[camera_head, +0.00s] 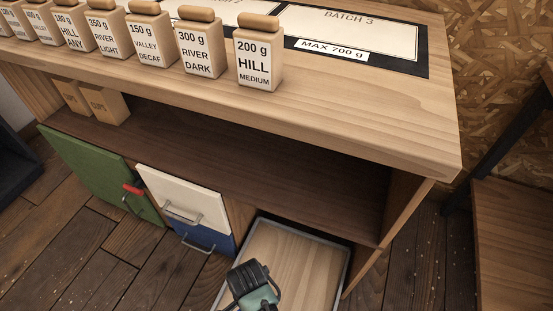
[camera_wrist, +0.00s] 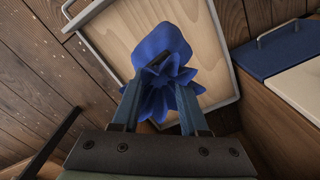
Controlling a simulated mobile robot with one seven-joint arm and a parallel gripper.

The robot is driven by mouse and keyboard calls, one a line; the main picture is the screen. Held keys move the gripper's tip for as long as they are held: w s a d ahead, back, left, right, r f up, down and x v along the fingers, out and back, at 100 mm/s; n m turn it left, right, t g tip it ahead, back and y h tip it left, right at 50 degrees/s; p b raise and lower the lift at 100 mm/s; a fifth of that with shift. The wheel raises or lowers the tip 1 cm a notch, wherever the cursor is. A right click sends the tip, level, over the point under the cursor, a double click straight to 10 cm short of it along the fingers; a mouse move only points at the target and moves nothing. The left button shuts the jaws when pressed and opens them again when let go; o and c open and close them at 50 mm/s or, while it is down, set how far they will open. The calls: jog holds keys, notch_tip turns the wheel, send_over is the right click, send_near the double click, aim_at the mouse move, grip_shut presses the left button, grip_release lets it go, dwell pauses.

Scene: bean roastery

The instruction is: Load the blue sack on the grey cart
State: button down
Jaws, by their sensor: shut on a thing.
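The blue sack (camera_wrist: 162,45) is between the two fingers of my gripper (camera_wrist: 160,98) in the wrist view, its gathered neck pinched and its body beyond the fingertips. Behind it in that view lies the wooden bed of what looks like the grey cart (camera_wrist: 213,50), with a grey rim and a bar handle. Whether the sack touches the bed I cannot tell. In the head view the cart (camera_head: 348,262) is at the bottom middle, beside the bench. My gripper (camera_head: 252,290) is over its near part there and hides the sack.
The bench (camera_head: 350,120) holds a row of labelled jars and a batch mat (camera_head: 420,62). Below are a green door (camera_head: 95,172), a white drawer (camera_head: 185,197) and a blue drawer (camera_head: 205,238), all shut. A brown table (camera_head: 515,230) stands at the right.

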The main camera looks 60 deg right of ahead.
jog(key=shift+s+d+m, duration=0.35)
jog(key=shift+s+m, duration=0.4)
jog(key=shift+m, duration=0.05)
jog(key=f+b, duration=0.3)
jog(key=f, duration=0.3)
jog(key=shift+s, duration=0.2)
jog(key=shift+f+b, duration=1.15)
jog(key=shift+f, duration=1)
jog(key=c, duration=0.9)
grip_release()
jog(key=shift+f, duration=0.25)
jog(key=o, duration=0.5)
jog(key=shift+c, duration=0.2)
